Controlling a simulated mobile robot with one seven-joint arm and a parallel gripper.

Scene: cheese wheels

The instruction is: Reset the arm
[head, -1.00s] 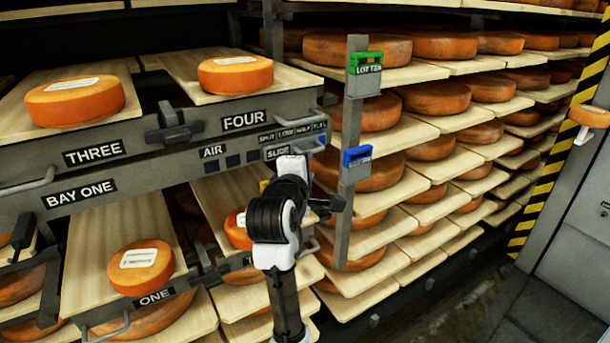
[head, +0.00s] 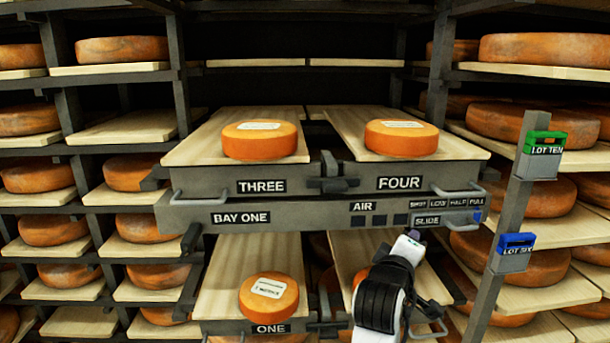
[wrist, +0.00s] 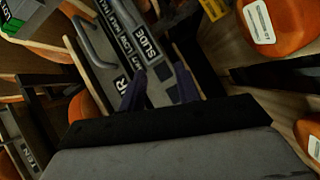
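My arm (head: 385,290) is raised and bent in front of the lower right of bay one, partly covering the lower right cheese and board. I cannot tell how far the fingers are from that panel.
The bay one rack (head: 325,217) carries boards with cheese three (head: 260,140), cheese four (head: 401,138) and cheese one (head: 268,295). A post at right holds a green tag (head: 545,143) and a blue tag (head: 514,243). Shelves of cheese wheels stand on both sides.

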